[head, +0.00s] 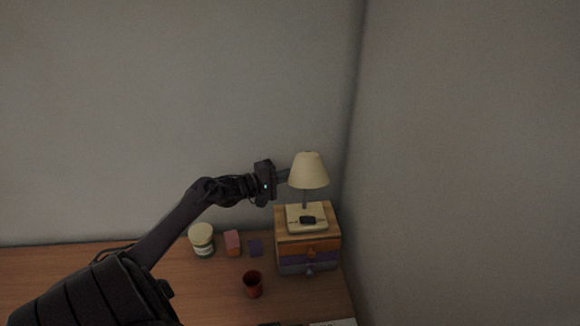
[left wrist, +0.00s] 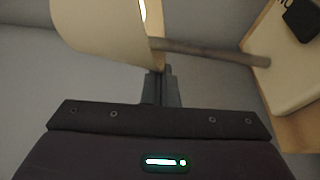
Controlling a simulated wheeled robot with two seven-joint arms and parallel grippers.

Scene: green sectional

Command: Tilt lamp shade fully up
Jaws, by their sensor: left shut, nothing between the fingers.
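The lamp stands on a small drawer box, with a cream shade (head: 309,170), a thin stem (head: 304,200) and a cream base (head: 307,224). The shade looks upright, its wide opening facing down. My left gripper (head: 283,176) reaches in from the left, its fingertips at the shade's left side. In the left wrist view the shut, empty fingers (left wrist: 161,85) are at the shade's (left wrist: 105,30) lower edge, close to the stem (left wrist: 210,51). I cannot tell whether they touch it. My right gripper is not in view.
The drawer box (head: 310,257) stands at the right end of the wooden desk (head: 205,285), close to the wall. A jar (head: 202,241), a pink and orange box (head: 233,243), a purple item (head: 255,247) and a red cup (head: 253,284) stand left of it.

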